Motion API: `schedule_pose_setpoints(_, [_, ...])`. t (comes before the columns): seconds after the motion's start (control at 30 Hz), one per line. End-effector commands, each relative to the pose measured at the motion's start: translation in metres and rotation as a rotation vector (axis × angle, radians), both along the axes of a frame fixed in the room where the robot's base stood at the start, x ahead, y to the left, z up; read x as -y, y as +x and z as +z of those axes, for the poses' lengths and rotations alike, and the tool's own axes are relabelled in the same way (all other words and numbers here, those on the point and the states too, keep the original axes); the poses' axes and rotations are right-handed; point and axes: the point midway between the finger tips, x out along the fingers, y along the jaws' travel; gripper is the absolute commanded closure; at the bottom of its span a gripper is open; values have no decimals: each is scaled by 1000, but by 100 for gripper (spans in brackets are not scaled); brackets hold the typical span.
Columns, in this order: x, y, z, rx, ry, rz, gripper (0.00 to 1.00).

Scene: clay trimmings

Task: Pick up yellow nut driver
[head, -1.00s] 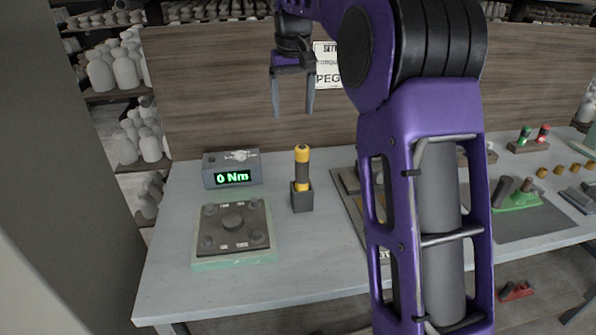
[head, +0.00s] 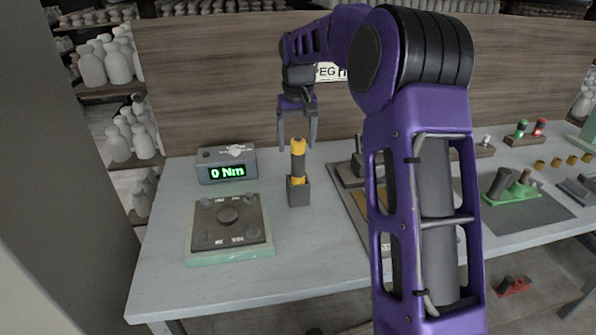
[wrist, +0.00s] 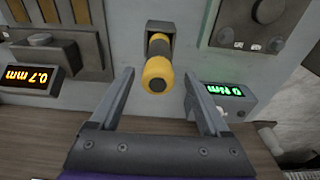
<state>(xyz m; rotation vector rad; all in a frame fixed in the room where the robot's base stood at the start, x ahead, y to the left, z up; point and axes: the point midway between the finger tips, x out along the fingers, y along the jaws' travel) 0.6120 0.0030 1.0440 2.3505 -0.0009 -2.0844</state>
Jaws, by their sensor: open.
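The yellow nut driver (head: 298,160) has a yellow handle with a dark grip band. It stands upright in a small dark square holder (head: 298,192) on the bench. My gripper (head: 297,147) is open and empty, pointing down, with its fingertips at about the height of the driver's top in the head view. In the wrist view the driver (wrist: 157,74) shows beyond and between the open fingertips (wrist: 158,72). The fingers appear apart from it. Its lower shaft is hidden in the holder.
A torque display box (head: 226,166) reading 0 Nm stands left of the holder. A dark plate on a green base (head: 228,256) lies in front of it. A dark fixture (head: 352,172) is to the right, partly hidden by my arm. The bench front is clear.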

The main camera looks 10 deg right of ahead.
Motion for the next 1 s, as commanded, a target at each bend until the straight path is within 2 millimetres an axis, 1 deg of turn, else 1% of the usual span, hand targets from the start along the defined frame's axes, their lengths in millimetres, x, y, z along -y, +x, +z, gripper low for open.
schedule_pose_setpoints(0.17, [1, -1, -14, -1, 1, 0, 20])
schedule_pose_setpoints(0.3, [3, -1, -36, -2, 1, 1, 20])
schedule_pose_setpoints(0.4, [3, 1, -49, -2, 1, 1, 20])
schedule_pose_setpoints(0.5, [3, 2, -52, 1, 0, 0, 20])
schedule_pose_setpoints(0.67, [3, 2, -52, 1, 0, 0, 20])
schedule_pose_setpoints(0.7, [3, 2, -52, 1, 0, 0, 27])
schedule_pose_setpoints(0.77, [3, 2, -52, 1, 0, 0, 38])
schedule_pose_setpoints(0.9, [3, 2, -52, 1, 0, 0, 63])
schedule_pose_setpoints(0.97, [3, 2, -52, 1, 0, 0, 74])
schedule_pose_setpoints(1.0, [3, 2, -52, 1, 0, 0, 81])
